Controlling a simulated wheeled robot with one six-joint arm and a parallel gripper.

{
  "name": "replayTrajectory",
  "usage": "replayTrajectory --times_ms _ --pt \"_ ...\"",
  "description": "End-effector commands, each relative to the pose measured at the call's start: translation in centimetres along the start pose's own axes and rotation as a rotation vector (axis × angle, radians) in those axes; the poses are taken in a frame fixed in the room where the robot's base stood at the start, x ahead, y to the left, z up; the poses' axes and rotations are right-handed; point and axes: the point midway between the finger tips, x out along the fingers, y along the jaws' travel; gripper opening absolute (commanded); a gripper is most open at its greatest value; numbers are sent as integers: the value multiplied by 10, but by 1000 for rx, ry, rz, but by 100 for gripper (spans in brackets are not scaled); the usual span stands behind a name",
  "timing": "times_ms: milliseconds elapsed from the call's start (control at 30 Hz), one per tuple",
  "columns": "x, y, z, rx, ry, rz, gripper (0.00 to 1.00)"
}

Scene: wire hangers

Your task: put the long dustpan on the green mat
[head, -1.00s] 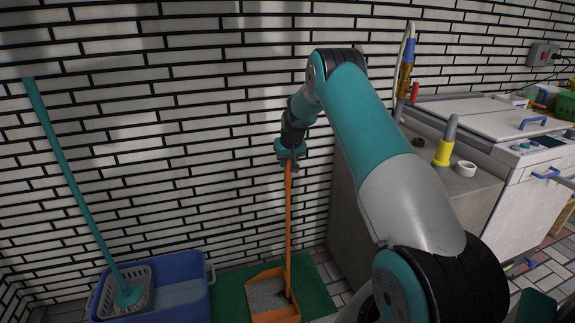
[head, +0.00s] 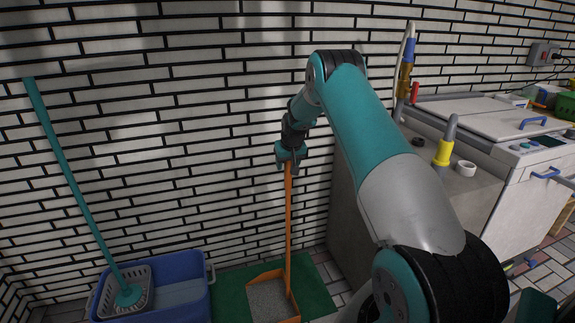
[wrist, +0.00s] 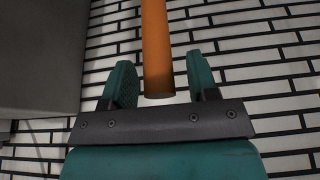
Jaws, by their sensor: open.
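The long dustpan (head: 289,230) has an orange upright handle and an orange-rimmed pan with a grey inside. Its pan rests on the green mat (head: 318,284) on the floor by the brick wall. My gripper (head: 289,164) is at the top end of the handle. In the wrist view the handle (wrist: 157,50) is between the two teal fingers of my gripper (wrist: 162,82), with a gap on each side. The fingers are open and do not clasp it. The far part of the handle and the pan are out of the wrist view.
A blue mop bucket (head: 182,290) with a grey basket and a teal mop (head: 66,175) stands left of the mat. A grey counter (head: 455,185) with a yellow-and-grey tool (head: 446,145) and a tape roll (head: 466,168) is at the right. The brick wall is close behind.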

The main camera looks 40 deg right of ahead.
Motion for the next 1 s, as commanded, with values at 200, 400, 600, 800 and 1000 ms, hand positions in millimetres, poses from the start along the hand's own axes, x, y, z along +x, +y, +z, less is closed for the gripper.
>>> replayTrajectory --times_ms 200,400,600,800,1000 --pt "-46 0 -1 0 3 0 54" --pt "-87 0 0 0 2 0 54" --pt "-110 -1 0 -1 0 -1 54" --pt "-154 -68 20 -108 -21 -79 54" --pt "-258 -204 127 -397 -102 -276 54"
